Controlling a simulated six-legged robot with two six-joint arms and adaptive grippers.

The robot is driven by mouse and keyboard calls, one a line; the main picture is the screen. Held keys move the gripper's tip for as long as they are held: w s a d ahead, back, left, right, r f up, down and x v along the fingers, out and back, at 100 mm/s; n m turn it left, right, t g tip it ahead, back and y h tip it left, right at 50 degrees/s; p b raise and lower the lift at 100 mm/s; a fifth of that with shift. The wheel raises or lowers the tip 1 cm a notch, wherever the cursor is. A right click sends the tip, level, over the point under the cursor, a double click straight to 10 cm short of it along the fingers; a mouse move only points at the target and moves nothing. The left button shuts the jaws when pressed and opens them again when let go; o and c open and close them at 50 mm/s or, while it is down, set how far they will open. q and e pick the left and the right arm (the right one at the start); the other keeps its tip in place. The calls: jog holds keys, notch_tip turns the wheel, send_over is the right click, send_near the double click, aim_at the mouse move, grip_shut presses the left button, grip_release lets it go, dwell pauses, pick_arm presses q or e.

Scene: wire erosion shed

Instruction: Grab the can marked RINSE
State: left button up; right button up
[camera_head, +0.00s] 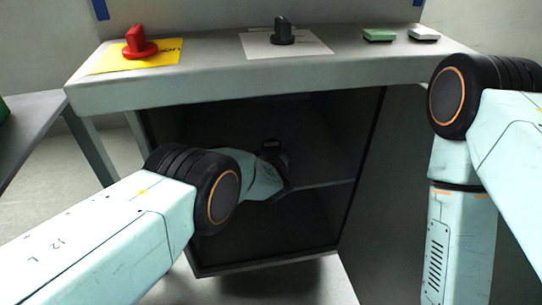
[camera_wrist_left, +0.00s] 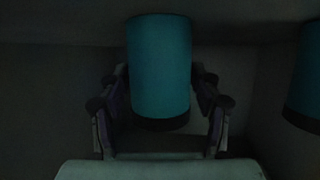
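My left arm reaches into the dark open cabinet (camera_head: 265,235) below the worktop. Its gripper (camera_head: 275,150) is inside, above the shelf, and is dim and small in the head view. In the left wrist view a teal can (camera_wrist_left: 159,65) with a dark lower rim stands between the two fingers of my left gripper (camera_wrist_left: 160,85). The dark does not show whether the fingers press on it. A second teal can (camera_wrist_left: 304,75) is at the right edge, apart from the gripper. No RINSE marking can be read on either can. My right gripper is out of view.
The cabinet has a shelf (camera_head: 325,184) and side walls close around my left arm. The worktop (camera_head: 215,72) above it carries a red knob (camera_head: 139,45) on a yellow plate, a dark knob (camera_head: 284,33) on a white plate, and green (camera_head: 379,36) and white (camera_head: 424,34) blocks.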

pick_arm(q)
jog(key=shift+w, duration=0.1)
jog(key=c, duration=1)
jog(key=shift+o, duration=0.2)
jog(key=shift+r, duration=0.25)
